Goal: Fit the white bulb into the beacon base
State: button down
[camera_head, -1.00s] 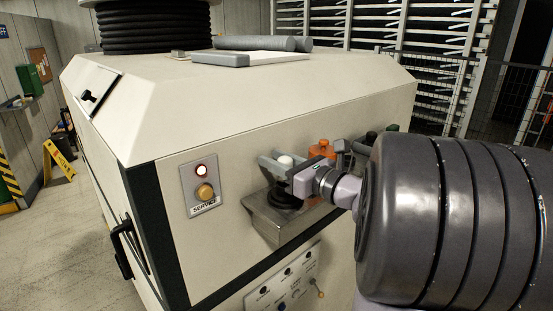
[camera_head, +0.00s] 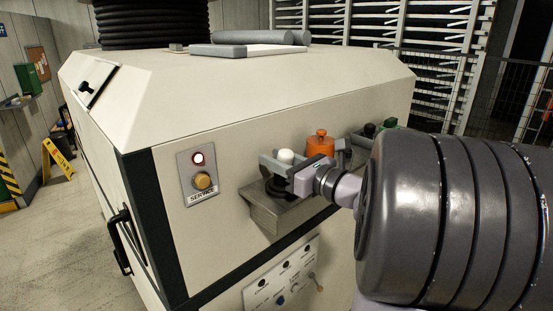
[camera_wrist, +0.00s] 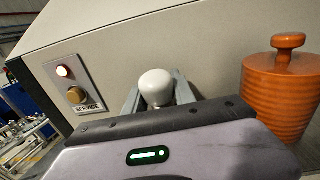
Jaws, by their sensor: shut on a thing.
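The white bulb (camera_head: 286,156) is upright between the fingers of my gripper (camera_head: 284,166), which is shut on it. In the wrist view, the bulb (camera_wrist: 157,86) has a grey finger on each side, and its lower end is hidden by my gripper body. A black round part, seemingly the beacon base (camera_head: 276,189), sits on the grey metal shelf just below my gripper. The fingers hide much of its top, so I cannot tell whether bulb and base touch.
The shelf (camera_head: 266,218) juts from the beige machine housing (camera_head: 240,120). An orange knobbed part (camera_head: 320,144) stands just right of my gripper, with black and green parts behind it. The service panel (camera_head: 198,178) with a lit lamp is on the left.

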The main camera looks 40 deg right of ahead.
jog(key=shift+f, duration=0.3)
